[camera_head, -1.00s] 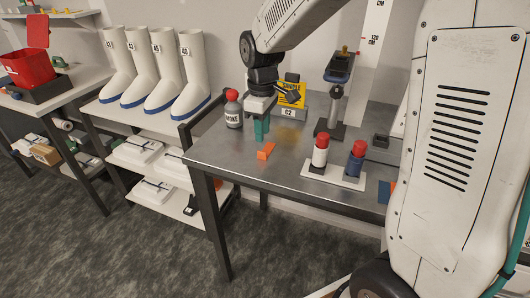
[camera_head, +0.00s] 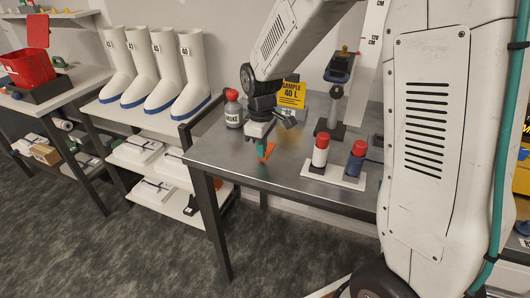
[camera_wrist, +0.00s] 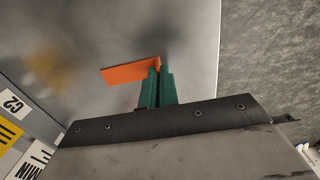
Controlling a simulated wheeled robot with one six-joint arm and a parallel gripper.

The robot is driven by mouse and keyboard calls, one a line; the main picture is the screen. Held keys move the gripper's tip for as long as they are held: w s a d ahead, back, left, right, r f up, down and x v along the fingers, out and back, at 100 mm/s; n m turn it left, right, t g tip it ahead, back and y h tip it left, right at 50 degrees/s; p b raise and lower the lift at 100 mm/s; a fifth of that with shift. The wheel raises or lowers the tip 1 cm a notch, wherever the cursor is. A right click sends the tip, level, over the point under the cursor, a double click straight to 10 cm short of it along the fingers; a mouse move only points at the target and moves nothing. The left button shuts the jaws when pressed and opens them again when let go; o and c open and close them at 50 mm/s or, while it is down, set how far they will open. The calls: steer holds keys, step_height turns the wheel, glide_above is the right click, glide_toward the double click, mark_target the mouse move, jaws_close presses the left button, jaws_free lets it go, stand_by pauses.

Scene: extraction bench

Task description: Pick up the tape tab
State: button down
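The tape tab (camera_head: 270,151) is a small orange piece at the near edge of the steel bench. In the wrist view its flat orange part (camera_wrist: 128,74) sticks out to the left of my fingers. My gripper (camera_head: 259,154) points down at the tab, its green fingertips low over the bench top. In the wrist view the fingers (camera_wrist: 159,76) are close together, with a thin orange edge of the tab between their tips, so they look shut on it. Whether the tab is clear of the bench cannot be told.
A grey bottle with a red cap (camera_head: 233,109) stands left of my gripper. A yellow sign (camera_head: 292,93) is behind. A white holder (camera_head: 334,176) with two red-capped containers (camera_head: 320,152) (camera_head: 356,158) stands to the right. The bench's front edge is close to the tab.

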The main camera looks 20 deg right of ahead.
step_height(320, 180, up, 10)
stand_by(0.7)
